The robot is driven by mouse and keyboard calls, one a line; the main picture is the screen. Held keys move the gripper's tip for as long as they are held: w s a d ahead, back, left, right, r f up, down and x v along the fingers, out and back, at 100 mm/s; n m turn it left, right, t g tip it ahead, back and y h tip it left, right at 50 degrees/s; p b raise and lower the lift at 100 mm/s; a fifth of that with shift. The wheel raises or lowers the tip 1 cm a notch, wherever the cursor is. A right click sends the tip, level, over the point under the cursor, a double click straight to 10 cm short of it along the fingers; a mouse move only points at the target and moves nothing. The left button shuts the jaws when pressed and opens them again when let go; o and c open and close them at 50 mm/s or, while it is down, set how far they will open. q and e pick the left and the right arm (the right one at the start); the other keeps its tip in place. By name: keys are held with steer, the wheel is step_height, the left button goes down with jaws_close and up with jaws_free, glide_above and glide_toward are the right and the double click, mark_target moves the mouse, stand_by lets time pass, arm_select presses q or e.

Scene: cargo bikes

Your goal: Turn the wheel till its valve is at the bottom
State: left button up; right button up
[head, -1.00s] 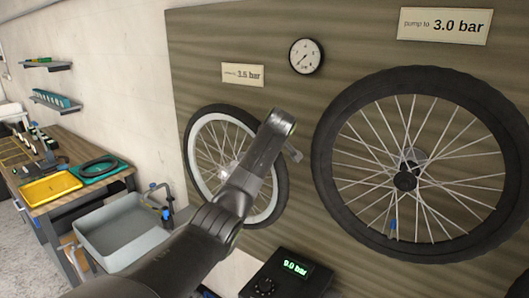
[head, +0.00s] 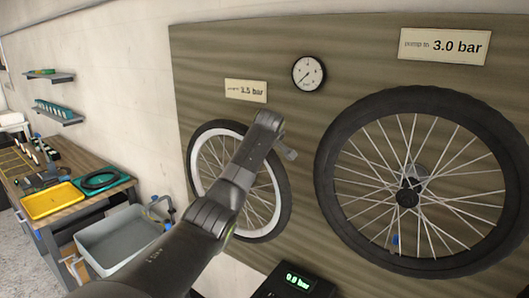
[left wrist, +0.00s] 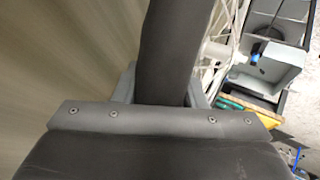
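The smaller wheel with a pale rim (head: 203,140) and dark tyre (head: 283,205) hangs on the board at left, partly hidden by my left arm. The larger black wheel (head: 331,190) hangs at right; a blue valve cap (head: 395,240) shows low on it, slightly left of its hub. No valve is visible on the smaller wheel. My left gripper (head: 290,153) is at the smaller wheel's upper right edge. In the left wrist view its grey fingers (left wrist: 160,88) lie on both sides of the dark tyre (left wrist: 172,50) and appear shut on it. My right gripper is out of view.
A gauge (head: 309,73) and signs reading 3.5 bar (head: 246,91) and 3.0 bar (head: 444,46) are on the board. A pump display (head: 298,281) stands below. A workbench (head: 75,208) with trays and a grey basin (head: 120,250) are at left.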

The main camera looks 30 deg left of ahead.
arm_select(q)
steer(key=o, duration=0.4)
steer(key=shift+w+a+f, duration=0.1)
steer(key=shift+a+f, duration=0.05)
steer(key=shift+s+d+r+b, duration=0.3)
steer(key=shift+r+b, duration=0.05)
steer(key=b+v, duration=0.3)
steer(key=v, duration=1.3)
steer(key=shift+s+r, duration=0.1)
steer(key=shift+r, duration=0.1)
